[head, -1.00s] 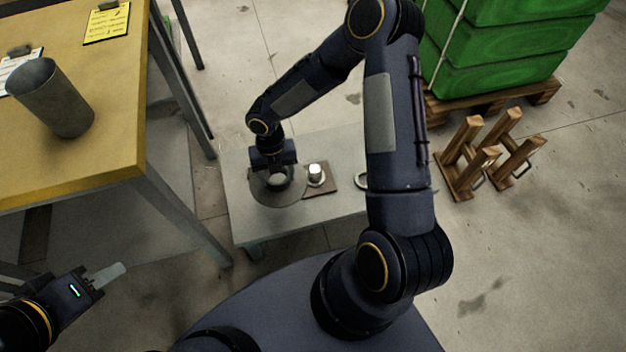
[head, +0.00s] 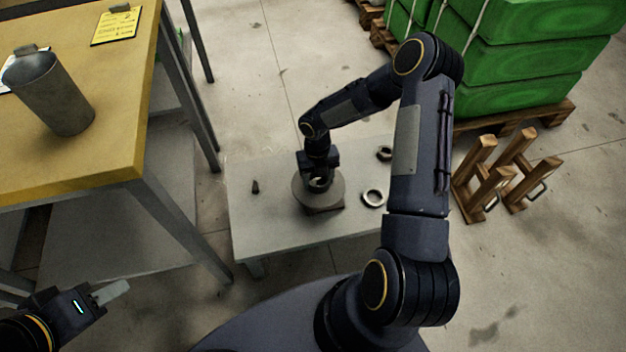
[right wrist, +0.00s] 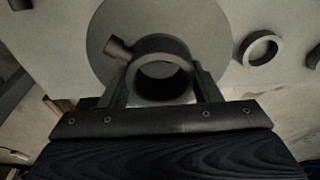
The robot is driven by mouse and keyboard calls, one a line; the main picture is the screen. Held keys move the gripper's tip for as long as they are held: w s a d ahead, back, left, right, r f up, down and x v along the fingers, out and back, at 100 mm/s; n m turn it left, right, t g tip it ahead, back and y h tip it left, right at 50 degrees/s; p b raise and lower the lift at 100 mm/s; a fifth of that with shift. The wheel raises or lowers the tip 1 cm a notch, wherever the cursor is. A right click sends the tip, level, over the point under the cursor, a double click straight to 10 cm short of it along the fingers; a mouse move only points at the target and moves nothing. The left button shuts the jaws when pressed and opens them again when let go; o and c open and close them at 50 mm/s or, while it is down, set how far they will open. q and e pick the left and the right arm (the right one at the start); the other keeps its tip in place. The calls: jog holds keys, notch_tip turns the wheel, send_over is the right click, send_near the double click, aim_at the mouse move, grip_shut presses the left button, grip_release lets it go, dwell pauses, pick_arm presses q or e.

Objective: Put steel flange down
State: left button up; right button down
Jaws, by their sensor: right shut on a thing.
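The steel flange (head: 335,193) is a grey disc with a raised ring-shaped hub. My right gripper (head: 319,180) is shut on the hub and holds the disc over a small brown pad (head: 328,211) on the low grey table. Only the pad's front edge shows; the white round piece on it is hidden. I cannot tell whether the disc touches it. In the right wrist view the flange (right wrist: 215,40) has its hub between both fingers (right wrist: 163,85), with a short brown stub at its side. My left gripper (head: 112,292) hangs away at lower left; its opening is unclear.
The low table (head: 265,225) also bears a loose ring (head: 373,198), a dark nut-like part (head: 384,153) and a small dark piece (head: 255,187). A yellow-topped bench (head: 110,140) with a metal cup (head: 52,95) stands left. Wooden stands (head: 500,180) and green sacks (head: 530,60) are right.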

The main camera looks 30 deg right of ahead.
aim_at(322, 183)
jog(key=f+b, duration=0.1)
jog(key=d+f+b, duration=0.1)
jog(key=f, duration=0.1)
jog(key=f+b, duration=0.1)
jog(key=shift+w+d+f+b, duration=0.25)
jog(key=shift+w+f+b, duration=0.05)
jog(key=shift+f+b, duration=0.1)
jog(key=shift+f, duration=0.45)
jog(key=shift+c, duration=2.3)
grip_release()
jog(key=shift+s, duration=0.1)
